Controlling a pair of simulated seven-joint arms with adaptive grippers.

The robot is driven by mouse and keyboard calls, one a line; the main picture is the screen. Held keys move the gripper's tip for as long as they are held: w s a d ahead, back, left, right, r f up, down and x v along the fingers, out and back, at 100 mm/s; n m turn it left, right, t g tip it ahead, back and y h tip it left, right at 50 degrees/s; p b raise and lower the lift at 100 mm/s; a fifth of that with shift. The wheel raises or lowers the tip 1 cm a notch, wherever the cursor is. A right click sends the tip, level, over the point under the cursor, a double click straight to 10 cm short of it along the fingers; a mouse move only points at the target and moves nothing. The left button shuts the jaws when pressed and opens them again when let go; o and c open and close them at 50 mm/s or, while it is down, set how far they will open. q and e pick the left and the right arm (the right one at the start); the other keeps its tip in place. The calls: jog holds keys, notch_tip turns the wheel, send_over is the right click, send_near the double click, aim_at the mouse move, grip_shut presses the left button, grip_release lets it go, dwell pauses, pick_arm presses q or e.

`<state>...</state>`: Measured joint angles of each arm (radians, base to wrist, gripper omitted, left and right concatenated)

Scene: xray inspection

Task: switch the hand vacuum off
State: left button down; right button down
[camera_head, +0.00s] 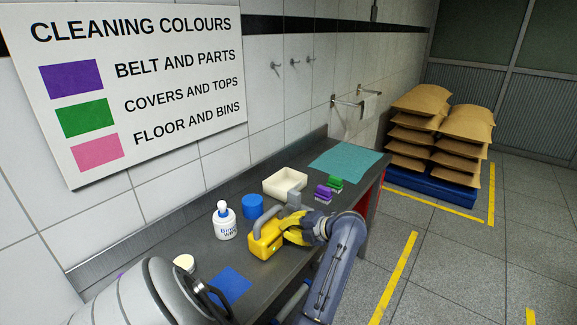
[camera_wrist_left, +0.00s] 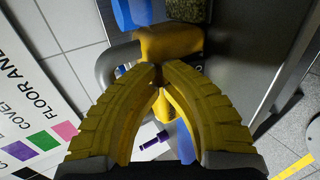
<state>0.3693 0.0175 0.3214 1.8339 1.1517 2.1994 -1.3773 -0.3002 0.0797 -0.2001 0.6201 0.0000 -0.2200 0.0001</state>
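The yellow hand vacuum (camera_head: 265,241) with a grey loop handle stands on the dark bench in the head view. In the left wrist view the yellow body (camera_wrist_left: 172,42) lies just beyond my fingertips, with the grey handle (camera_wrist_left: 108,62) to the left. My left gripper (camera_head: 288,232) is right beside the vacuum's right side in the head view. In the wrist view its yellow fingers (camera_wrist_left: 159,72) come together at the tips, with nothing clearly held between them. The fingers hide part of the vacuum, and I cannot make out its switch. My right gripper is not in view.
A white bottle (camera_head: 224,222) and a blue tub (camera_head: 252,207) stand close to the vacuum. Behind are a cream tray (camera_head: 281,186), purple and green brushes (camera_head: 326,191) and a teal mat (camera_head: 345,161). A blue cloth (camera_head: 230,286) lies in front.

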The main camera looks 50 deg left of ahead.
pick_arm(q)
jog(key=shift+f, duration=0.25)
jog(key=shift+w+d, duration=0.1)
jog(key=shift+d, duration=0.25)
jog(key=shift+w+d+r, duration=0.1)
jog(key=shift+w+d, duration=0.15)
jog(key=shift+d, duration=0.75)
jog(key=shift+w+d+r, duration=0.15)
jog(key=shift+w+d, duration=0.15)
jog(key=shift+d, duration=0.7)
jog(key=shift+w+d+r, duration=0.1)
jog(key=shift+w+d, duration=0.15)
jog(key=shift+d, duration=0.75)
